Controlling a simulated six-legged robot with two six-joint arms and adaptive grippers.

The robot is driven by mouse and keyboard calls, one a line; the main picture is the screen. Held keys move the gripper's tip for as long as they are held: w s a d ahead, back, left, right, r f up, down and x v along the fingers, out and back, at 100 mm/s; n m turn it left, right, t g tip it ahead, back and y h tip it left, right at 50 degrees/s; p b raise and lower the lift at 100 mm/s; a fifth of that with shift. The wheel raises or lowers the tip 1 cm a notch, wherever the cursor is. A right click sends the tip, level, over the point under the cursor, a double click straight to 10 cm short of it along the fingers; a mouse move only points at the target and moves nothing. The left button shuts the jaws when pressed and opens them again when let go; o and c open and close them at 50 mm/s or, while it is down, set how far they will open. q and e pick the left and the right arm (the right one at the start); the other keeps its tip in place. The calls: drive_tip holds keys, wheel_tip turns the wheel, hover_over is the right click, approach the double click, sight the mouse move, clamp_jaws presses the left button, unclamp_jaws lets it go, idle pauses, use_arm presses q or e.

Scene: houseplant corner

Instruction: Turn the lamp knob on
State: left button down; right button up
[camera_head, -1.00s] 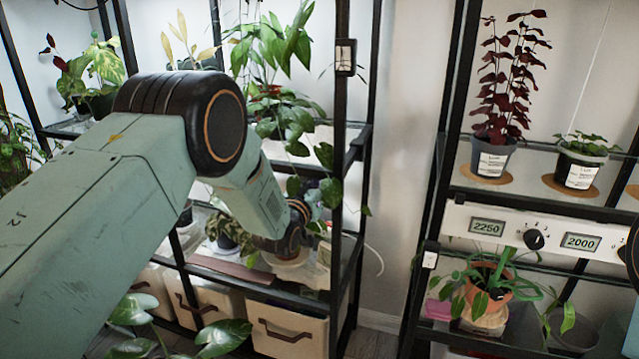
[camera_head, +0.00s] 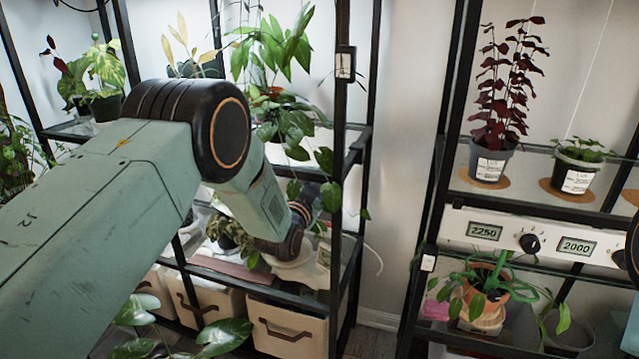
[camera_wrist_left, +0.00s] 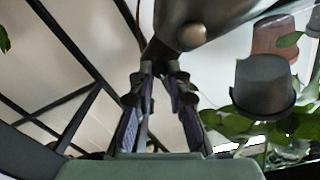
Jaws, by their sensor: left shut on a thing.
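In the head view my left arm reaches in from the left to the left rack, and its dark wrist (camera_head: 285,240) is down at the lower shelf. The arm hides its fingers there. In the left wrist view my left gripper (camera_wrist_left: 162,72) has its fingertips close together on a small dark thing that I cannot identify. A large dark rounded body with a pale round button (camera_wrist_left: 192,36) is just beyond them. On the right rack, a white panel has a black knob (camera_head: 529,243) between the displays 2250 and 2000. My right gripper is out of view.
A grey pot (camera_wrist_left: 265,87) and a terracotta pot (camera_wrist_left: 272,38) are right of my fingers in the wrist view. Hanging leaves (camera_head: 325,165) and a black rack post (camera_head: 340,200) are close to my arm. Beige bins (camera_head: 285,330) stand below.

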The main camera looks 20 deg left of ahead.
use_arm(q)
drive_tip(key=m+p, duration=0.1)
drive_tip(key=m, duration=0.9)
drive_tip(key=shift+d+f, duration=0.1)
drive_tip(key=shift+m, duration=0.4)
drive_tip(key=c, duration=1.3)
unclamp_jaws()
drive_tip(key=shift+s, duration=0.1)
drive_tip(key=s, duration=1.2)
drive_tip(key=shift+a+r, duration=0.2)
drive_tip(key=shift+r, duration=0.05)
